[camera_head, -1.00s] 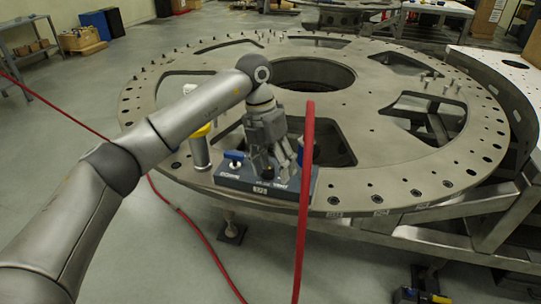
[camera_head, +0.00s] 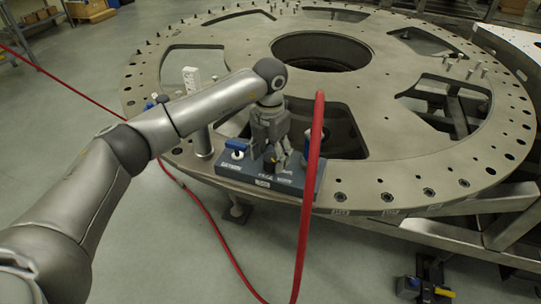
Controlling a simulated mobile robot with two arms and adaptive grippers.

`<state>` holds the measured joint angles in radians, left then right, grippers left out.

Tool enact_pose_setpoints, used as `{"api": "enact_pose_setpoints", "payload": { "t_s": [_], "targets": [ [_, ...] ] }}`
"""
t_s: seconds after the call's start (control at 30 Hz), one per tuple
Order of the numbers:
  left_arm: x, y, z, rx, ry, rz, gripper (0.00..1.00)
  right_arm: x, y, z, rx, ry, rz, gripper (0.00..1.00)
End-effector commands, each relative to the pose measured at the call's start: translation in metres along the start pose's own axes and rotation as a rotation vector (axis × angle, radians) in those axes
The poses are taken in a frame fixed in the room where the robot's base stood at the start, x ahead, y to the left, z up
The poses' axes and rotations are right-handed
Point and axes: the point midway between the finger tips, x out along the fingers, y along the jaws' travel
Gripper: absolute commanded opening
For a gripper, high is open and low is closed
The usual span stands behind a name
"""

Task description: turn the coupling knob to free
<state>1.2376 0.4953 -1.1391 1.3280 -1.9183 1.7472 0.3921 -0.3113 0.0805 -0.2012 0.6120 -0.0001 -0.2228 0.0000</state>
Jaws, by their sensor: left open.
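A dark blue-grey block (camera_head: 243,171) with small white labels sits on the near edge of the round metal turret plate (camera_head: 411,172). A blue lever-like knob on a white base (camera_head: 237,147) stands at its left end. A blue-topped cylinder stands at its right end, partly behind the red hose. A dark knob (camera_head: 270,160) shows in the middle of the block, just under my left gripper (camera_head: 277,158). My left gripper points down with its fingers apart around or just above this dark knob; I cannot tell whether they touch it. The labels are too small to read. My right gripper is not in view.
A red hose (camera_head: 308,190) rises in front of the block's right side. A metal cylinder (camera_head: 202,143) stands left of the block, partly behind my arm. The plate has large cutouts and several upright pins. A dark device with yellow parts (camera_head: 425,289) is at lower right.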

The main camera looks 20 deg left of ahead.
Motion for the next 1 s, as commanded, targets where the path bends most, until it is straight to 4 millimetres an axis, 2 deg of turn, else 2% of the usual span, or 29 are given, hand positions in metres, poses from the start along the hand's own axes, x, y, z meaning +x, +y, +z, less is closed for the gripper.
{"api": "enact_pose_setpoints", "payload": {
  "t_s": [0.1, 0.2, 0.47, 0.8, 1.0],
  "targets": [
    [0.01, -0.001, 0.0, 0.001, 0.001, -0.001, 0.58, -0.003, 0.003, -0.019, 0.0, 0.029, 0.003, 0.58],
    [0.014, -0.001, 0.0, 0.001, 0.0, 0.0, 0.58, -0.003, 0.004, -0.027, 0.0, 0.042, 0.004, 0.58],
    [0.015, -0.001, 0.0, 0.002, -0.001, 0.0, 0.57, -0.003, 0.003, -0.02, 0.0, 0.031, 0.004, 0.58],
    [0.014, -0.001, 0.0, 0.001, -0.001, -0.001, 0.13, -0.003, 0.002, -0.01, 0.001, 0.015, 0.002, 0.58],
    [0.015, -0.001, 0.0, 0.014, -0.001, -0.001, 0.13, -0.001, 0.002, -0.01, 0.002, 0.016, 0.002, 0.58]
  ]
}}
